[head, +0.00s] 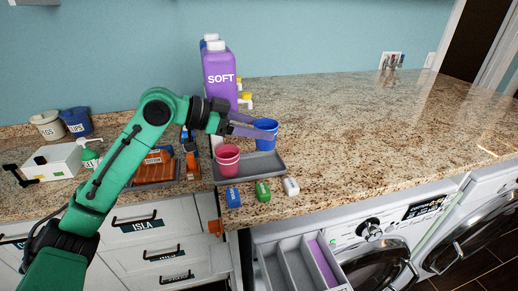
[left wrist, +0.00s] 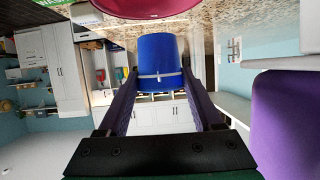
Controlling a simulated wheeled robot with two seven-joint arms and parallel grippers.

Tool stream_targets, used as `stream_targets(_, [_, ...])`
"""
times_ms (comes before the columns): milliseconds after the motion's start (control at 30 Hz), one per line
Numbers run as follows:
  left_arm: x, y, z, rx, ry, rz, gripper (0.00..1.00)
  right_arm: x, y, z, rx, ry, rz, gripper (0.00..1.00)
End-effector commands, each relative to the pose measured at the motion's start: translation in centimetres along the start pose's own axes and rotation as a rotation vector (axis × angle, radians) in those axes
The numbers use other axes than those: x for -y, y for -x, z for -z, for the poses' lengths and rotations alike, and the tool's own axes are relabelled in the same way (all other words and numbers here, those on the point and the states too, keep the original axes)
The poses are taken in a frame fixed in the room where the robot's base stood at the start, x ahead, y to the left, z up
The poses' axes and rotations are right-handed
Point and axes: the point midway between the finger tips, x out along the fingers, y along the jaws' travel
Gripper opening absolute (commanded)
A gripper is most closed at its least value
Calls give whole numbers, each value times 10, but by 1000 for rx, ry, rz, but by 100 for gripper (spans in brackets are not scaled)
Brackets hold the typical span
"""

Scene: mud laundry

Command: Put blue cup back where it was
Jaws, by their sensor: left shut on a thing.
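The blue cup (head: 266,141) is at the back right part of the small grey tray (head: 262,170); I cannot tell whether its base touches the tray. My left gripper (head: 256,131) reaches in from the left and is shut on the cup. In the left wrist view the blue cup (left wrist: 158,58) sits between the two fingers of the left gripper (left wrist: 158,88). A pink-red cup (head: 228,161) stands on the left part of the tray; its edge shows at the top of the left wrist view (left wrist: 140,8). My right gripper is not in view.
A purple SOFT bottle (head: 220,80) stands behind the tray. Blue, green and white small blocks (head: 263,191) lie in front of it. An open drawer (head: 300,264) juts out below the counter. The counter (head: 360,120) to the right is mostly clear.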

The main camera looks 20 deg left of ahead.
Motion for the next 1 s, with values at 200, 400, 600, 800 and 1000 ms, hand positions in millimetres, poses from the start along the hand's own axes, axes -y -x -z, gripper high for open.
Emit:
stream_targets(200, [0,-15,-36,1,3,0,6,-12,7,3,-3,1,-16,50])
stream_targets(400, [0,-23,-54,-2,-2,2,6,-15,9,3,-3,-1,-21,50])
stream_targets(600, [0,-24,-56,-1,-1,1,6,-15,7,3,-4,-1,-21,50])
stream_targets(800, [0,-23,-56,-1,-1,1,97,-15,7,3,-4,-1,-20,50])
stream_targets(1000, [0,-23,-55,-1,-1,1,97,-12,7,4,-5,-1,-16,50])
